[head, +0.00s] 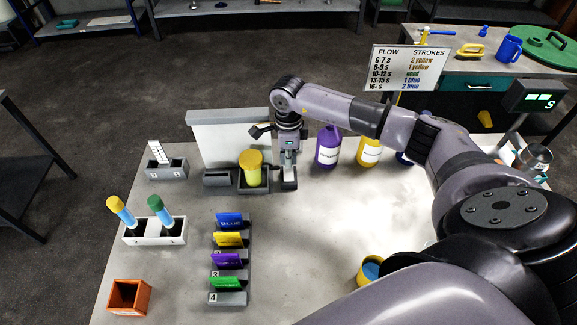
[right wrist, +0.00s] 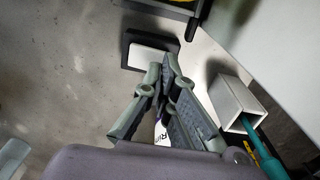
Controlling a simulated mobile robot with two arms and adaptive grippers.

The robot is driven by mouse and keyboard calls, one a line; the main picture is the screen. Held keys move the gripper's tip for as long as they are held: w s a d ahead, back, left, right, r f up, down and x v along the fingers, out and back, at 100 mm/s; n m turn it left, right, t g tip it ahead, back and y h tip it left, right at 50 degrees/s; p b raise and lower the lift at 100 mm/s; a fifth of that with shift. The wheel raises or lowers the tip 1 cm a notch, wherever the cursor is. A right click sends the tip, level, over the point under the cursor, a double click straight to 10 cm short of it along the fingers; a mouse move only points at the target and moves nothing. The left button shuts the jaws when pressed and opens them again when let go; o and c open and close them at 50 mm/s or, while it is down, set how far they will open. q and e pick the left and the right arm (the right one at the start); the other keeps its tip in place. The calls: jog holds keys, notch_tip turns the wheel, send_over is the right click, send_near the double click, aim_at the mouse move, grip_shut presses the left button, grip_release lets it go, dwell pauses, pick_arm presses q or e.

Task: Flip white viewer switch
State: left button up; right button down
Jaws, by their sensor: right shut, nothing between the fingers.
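The white viewer (head: 228,140) is an upright pale panel at the back of the table in the head view. My right gripper (head: 288,172) is beside its right end, pointing down, and hides part of that area. In the right wrist view the gripper's fingertips (right wrist: 166,72) are together with nothing between them. Just beyond them is a dark block with a white top (right wrist: 150,57), which looks like the switch. The fingertips appear close to it; I cannot tell whether they touch. My left gripper is not in view.
A yellow cylinder (head: 251,168) stands in a grey holder left of the gripper. A purple bottle (head: 327,148) and a yellow bottle (head: 369,151) stand to its right. Coloured cards (head: 229,240) stand in front. The table's middle right (head: 320,235) is clear.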

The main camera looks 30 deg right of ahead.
aim_at(288, 169)
jog(key=shift+f+b, duration=0.8)
jog(key=shift+f, duration=0.2)
jog(key=shift+r, duration=0.2)
jog(key=shift+r+p, duration=2.05)
jog(key=shift+r, duration=1.35)
jog(key=shift+f, duration=0.1)
